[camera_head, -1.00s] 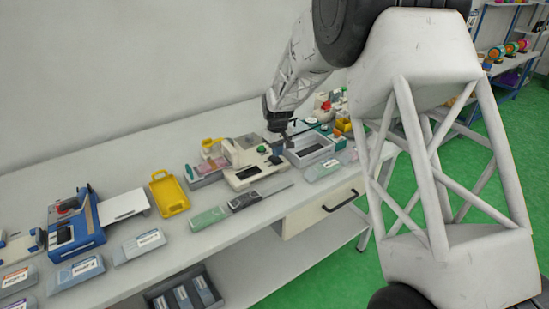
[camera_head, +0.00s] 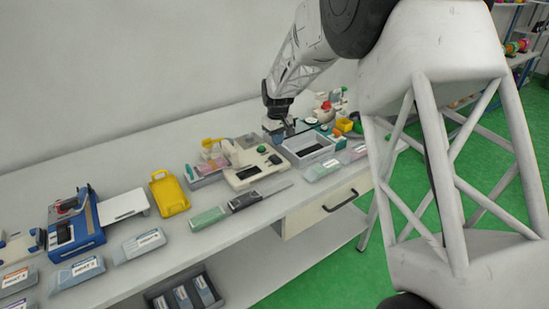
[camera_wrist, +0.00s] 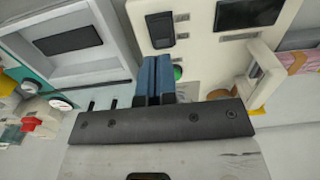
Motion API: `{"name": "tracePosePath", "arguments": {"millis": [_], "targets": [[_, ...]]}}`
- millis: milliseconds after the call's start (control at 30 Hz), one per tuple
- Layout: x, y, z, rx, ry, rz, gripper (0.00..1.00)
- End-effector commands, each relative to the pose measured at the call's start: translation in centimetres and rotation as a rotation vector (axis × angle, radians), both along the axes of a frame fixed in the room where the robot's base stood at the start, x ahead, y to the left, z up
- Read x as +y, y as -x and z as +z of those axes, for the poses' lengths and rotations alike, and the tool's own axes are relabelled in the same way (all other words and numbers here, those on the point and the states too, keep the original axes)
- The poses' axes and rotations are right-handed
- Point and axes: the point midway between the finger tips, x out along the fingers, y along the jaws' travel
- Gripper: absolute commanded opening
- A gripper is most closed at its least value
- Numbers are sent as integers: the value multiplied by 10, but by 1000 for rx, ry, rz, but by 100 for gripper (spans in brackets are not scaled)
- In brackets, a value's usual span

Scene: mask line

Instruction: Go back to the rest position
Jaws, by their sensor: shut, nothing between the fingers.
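My gripper (camera_head: 287,131) hangs over the back of the workbench (camera_head: 130,168), between the cream machine and the grey bin, with part of it hidden by distance and small size. In the wrist view its blue fingers (camera_wrist: 155,80) are together with nothing between them. The cream machine (camera_head: 243,176) lies just below and in front of the gripper, and its panel also shows in the wrist view (camera_wrist: 200,22). The grey open bin (camera_head: 309,153) stands to the right of the machine and shows at upper left in the wrist view (camera_wrist: 100,73).
A yellow tray (camera_head: 169,194) and a blue machine (camera_head: 75,228) stand farther left. Several labelled grey boxes line the front edge, including one at left (camera_head: 139,245). Small coloured parts (camera_head: 345,124) crowd the right end. A drawer (camera_head: 322,206) sits under the bench.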

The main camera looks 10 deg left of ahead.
Motion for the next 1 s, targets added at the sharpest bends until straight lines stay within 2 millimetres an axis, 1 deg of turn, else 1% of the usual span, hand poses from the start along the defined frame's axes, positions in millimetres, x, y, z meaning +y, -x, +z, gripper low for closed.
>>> {"name": "tracePosePath", "arguments": {"millis": [300, 467, 567, 667, 867, 1000], "targets": [[-1, 0, 1, 0, 0, -1, 0], [-8, 4, 9, -5, -2, -12, 0], [-18, 11, 19, -9, -4, -29, 0], [-34, 21, 33, -16, -6, -52, 0], [-72, 49, 69, -33, -13, -115, 0], [-100, 74, 92, -45, -17, -161, 0]]}}
